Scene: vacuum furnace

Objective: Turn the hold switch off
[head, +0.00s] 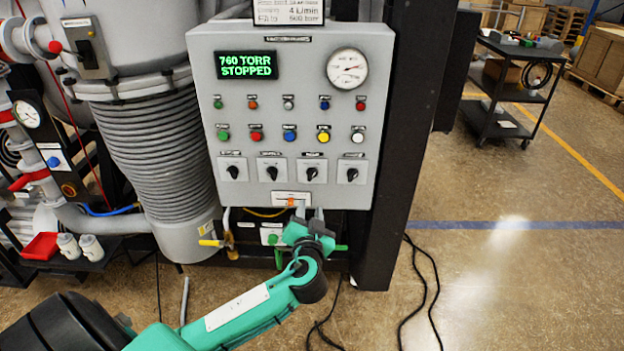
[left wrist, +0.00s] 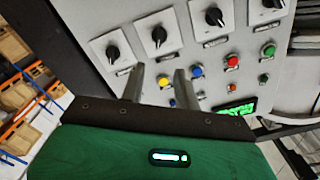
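A grey control panel (head: 300,105) carries a row of black rotary switches along its lower part: first (head: 233,171), second (head: 272,172), third (head: 312,172) and fourth (head: 351,174) from the left. Their labels are too small to read, so I cannot tell which is the hold switch. My left gripper (head: 304,217) is at the panel's lower edge, below the third switch, fingers pointing up and apart. In the left wrist view the gripper (left wrist: 158,82) is open and empty; a black switch (left wrist: 158,36) appears beyond the gap between its fingers. My right gripper is out of view.
The panel has coloured buttons, a gauge (head: 347,68) and a green display (head: 247,65) reading "760 TORR STOPPED". A yellow-handled valve (head: 212,242) is below left. A dark cart (head: 510,90) stands back right. The floor at right is clear except for cables.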

